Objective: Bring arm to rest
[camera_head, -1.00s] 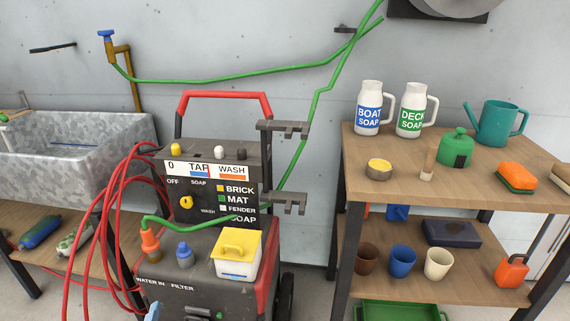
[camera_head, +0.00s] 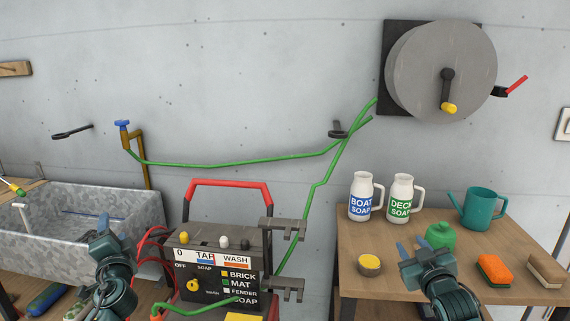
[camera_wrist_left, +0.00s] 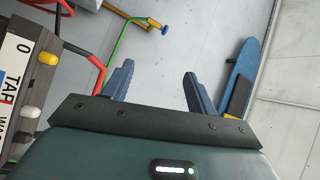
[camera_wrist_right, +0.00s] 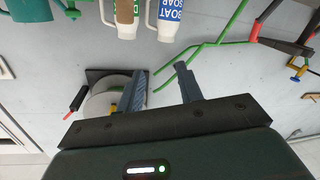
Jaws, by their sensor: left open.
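My left gripper (camera_head: 112,228) is raised in front of the sink's right end, left of the pressure washer (camera_head: 215,265). In the left wrist view its two blue fingers (camera_wrist_left: 153,82) stand apart with nothing between them. My right gripper (camera_head: 416,250) is in front of the wooden shelf (camera_head: 360,250), near the green canister (camera_head: 440,235). In the right wrist view its blue fingers (camera_wrist_right: 160,88) are apart and empty. Neither gripper holds anything.
A green hose (camera_head: 230,163) runs along the wall to the grey reel (camera_head: 441,70).

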